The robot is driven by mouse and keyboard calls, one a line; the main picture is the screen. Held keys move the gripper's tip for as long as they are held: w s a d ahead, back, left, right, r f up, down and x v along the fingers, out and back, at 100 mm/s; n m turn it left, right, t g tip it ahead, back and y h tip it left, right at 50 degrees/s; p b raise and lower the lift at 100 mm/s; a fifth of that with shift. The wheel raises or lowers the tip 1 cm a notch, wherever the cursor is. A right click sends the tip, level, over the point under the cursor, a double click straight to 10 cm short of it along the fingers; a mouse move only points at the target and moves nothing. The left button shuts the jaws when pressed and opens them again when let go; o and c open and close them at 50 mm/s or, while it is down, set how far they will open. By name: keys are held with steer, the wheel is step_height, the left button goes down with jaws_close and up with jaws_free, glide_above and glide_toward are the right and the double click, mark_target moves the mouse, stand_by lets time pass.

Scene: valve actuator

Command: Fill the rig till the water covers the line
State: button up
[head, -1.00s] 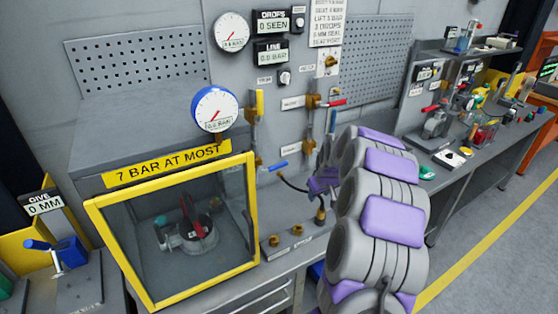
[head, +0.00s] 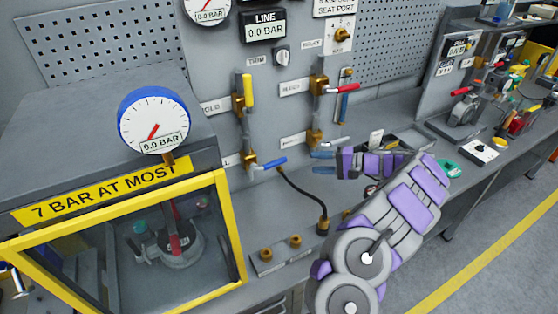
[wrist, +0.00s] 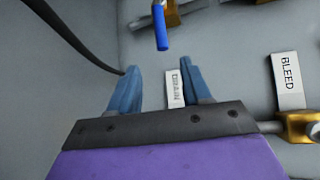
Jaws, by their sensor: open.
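The rig (head: 175,245) sits inside a yellow-framed clear case (head: 232,235) at the lower left. A blue-handled valve (head: 268,163) on the wall panel joins a black hose; its blue lever also shows in the wrist view (wrist: 161,28). My gripper (head: 323,162) is open and empty, to the right of that lever and apart from it. In the wrist view its blue fingers (wrist: 155,92) stand on both sides of a DRAIN label (wrist: 175,88). A narrow upright part with a blue lower section (head: 343,106) stands beside the red lever (head: 341,88). I cannot make out a water line.
A yellow-handled valve (head: 247,92) stands above the blue one. The round gauge (head: 152,120) and the line display (head: 265,27) both read 0.0 bar. Brass fittings (head: 280,248) sit on the bench below. Another bench with tools (head: 480,130) runs off to the right.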

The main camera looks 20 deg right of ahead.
mark_target(284, 162)
steer(key=b+x, duration=0.1)
steer(key=x, duration=1.2)
steer(key=shift+d+f+b, duration=0.1)
steer(key=shift+f+b, duration=0.05)
steer(key=shift+b, duration=0.25)
steer(key=a, duration=0.1)
steer(key=w+a, duration=0.1)
steer(key=a, duration=0.1)
steer(key=shift+w+a+f, duration=0.1)
steer(key=shift+w+a, duration=0.05)
steer(key=shift+w, duration=0.05)
steer(key=shift+w+a, duration=0.1)
steer(key=shift+a, duration=0.25)
steer(key=shift+d, duration=0.85)
steer(key=c, duration=0.3)
steer(key=shift+f, duration=0.1)
steer(key=shift+c, duration=0.8)
steer(key=shift+a, duration=0.45)
jaws_close()
